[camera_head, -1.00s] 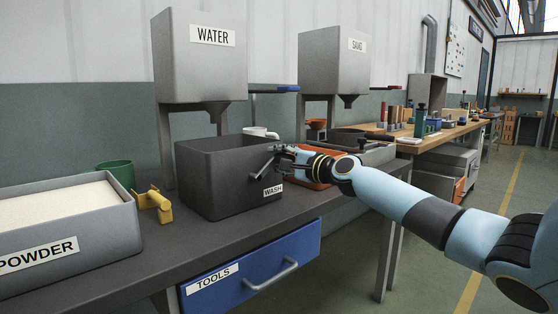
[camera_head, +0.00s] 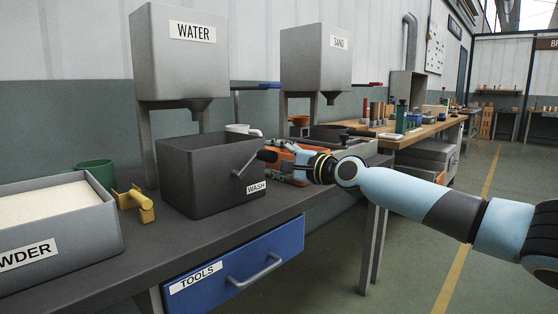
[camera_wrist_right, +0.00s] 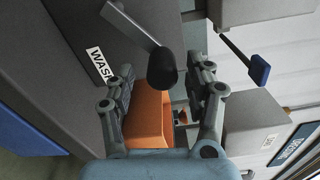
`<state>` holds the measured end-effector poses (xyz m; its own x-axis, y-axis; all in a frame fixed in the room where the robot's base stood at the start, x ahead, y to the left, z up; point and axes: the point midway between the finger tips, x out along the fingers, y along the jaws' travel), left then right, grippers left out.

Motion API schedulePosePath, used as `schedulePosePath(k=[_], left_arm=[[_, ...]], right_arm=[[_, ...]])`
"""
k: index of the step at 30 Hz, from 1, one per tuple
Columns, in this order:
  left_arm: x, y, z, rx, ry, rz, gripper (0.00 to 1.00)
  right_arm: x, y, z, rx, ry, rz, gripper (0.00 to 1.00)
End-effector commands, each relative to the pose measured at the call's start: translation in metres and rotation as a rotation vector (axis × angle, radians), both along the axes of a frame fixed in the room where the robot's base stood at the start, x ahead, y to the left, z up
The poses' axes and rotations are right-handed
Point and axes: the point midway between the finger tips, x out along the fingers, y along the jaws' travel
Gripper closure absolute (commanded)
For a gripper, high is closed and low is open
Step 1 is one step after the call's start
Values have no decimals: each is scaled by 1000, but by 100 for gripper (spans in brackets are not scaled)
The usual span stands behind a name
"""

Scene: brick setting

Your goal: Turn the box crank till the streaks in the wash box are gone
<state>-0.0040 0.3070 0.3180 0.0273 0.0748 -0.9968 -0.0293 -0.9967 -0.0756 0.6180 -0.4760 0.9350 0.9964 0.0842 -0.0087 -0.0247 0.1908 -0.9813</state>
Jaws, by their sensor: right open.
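The dark grey wash box (camera_head: 205,178) stands on the bench, marked WASH. Its crank (camera_head: 246,166) is on the box's right side, a grey arm with a black knob (camera_head: 267,155) at its upper end. In the right wrist view the crank arm (camera_wrist_right: 132,22) leads to the black knob (camera_wrist_right: 162,70), which sits between and beyond my open fingers. My right gripper (camera_head: 288,164) is open and just right of the knob; it also shows in the right wrist view (camera_wrist_right: 164,84). The inside floor of the box is hidden. My left gripper is not in view.
A grey water tank (camera_head: 185,60) stands above and behind the box. A powder tray (camera_head: 60,235), a yellow object (camera_head: 135,203) and a green cup (camera_head: 97,172) are left of it. An orange container (camera_head: 292,155) lies behind my gripper. A blue tools drawer (camera_head: 240,262) is below.

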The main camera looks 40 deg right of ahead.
Motion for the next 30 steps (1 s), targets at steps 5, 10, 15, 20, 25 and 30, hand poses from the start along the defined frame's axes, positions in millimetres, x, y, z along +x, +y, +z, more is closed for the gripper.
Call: schedulePosePath(k=[5,10,15,20,25,30], left_arm=[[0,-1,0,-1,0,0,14],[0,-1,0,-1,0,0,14],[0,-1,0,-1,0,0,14],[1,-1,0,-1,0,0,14],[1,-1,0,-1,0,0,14],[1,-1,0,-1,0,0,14]], right_arm=[[-15,-3,-1,-4,1,-4,47],[-22,-2,0,0,-1,1,47],[-23,-2,0,1,-2,2,47],[-23,-2,0,1,-2,1,47],[-23,-2,0,1,-2,1,47],[-23,-2,0,1,-2,1,47]])
